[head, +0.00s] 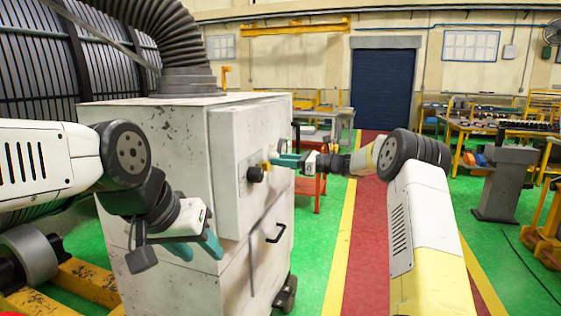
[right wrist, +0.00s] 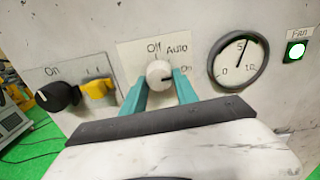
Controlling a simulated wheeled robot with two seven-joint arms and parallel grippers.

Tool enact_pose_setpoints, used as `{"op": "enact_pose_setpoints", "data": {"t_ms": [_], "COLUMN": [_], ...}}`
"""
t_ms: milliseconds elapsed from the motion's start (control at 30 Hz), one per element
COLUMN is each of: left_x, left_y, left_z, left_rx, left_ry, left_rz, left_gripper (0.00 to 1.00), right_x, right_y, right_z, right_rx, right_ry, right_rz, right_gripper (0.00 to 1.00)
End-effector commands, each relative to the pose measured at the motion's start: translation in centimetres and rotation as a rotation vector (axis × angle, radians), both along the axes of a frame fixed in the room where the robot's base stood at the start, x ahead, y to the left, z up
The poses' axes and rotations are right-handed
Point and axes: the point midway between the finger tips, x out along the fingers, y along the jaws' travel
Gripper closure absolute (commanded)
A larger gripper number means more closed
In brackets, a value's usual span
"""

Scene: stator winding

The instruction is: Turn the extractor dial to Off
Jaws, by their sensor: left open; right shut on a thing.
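The extractor dial (right wrist: 159,73) is a round white knob on a plate marked Off, Auto and On, seen in the right wrist view. Its dark pointer line points right, towards On. My right gripper (right wrist: 161,86) has its teal fingers on either side of the knob, shut on it. In the head view my right gripper (head: 287,161) reaches the white cabinet (head: 185,150) from the right and hides the dial there. My left gripper (head: 193,248) is open and empty in front of the cabinet's left side.
Left of the dial are a black knob (right wrist: 58,96) and a yellow part (right wrist: 98,91). A black door handle (head: 276,234) sticks out below. The red walkway (head: 350,250) is clear.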

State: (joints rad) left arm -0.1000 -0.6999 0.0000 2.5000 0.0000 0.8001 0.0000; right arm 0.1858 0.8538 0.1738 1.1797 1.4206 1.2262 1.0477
Motion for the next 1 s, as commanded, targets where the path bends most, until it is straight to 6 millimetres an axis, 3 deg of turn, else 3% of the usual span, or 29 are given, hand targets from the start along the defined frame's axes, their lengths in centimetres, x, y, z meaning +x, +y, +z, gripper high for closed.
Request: {"op": "enact_pose_setpoints", "data": {"t_ms": [267,1000], "left_x": [0.0,0.0], "left_y": [0.0,0.0], "left_z": [0.0,0.0], "left_rx": [0.0,0.0], "left_ry": [0.0,0.0], "left_rz": [0.0,0.0], "left_gripper": [0.57,0.57], "right_x": [0.11,0.34], "right_y": [-0.17,-0.26], "right_z": [0.03,0.21], "right_rx": [-0.055,-0.271], "right_ry": [-0.17,-0.836], "right_rz": [-0.002,-0.002], "right_gripper": [1.0,1.0]}}
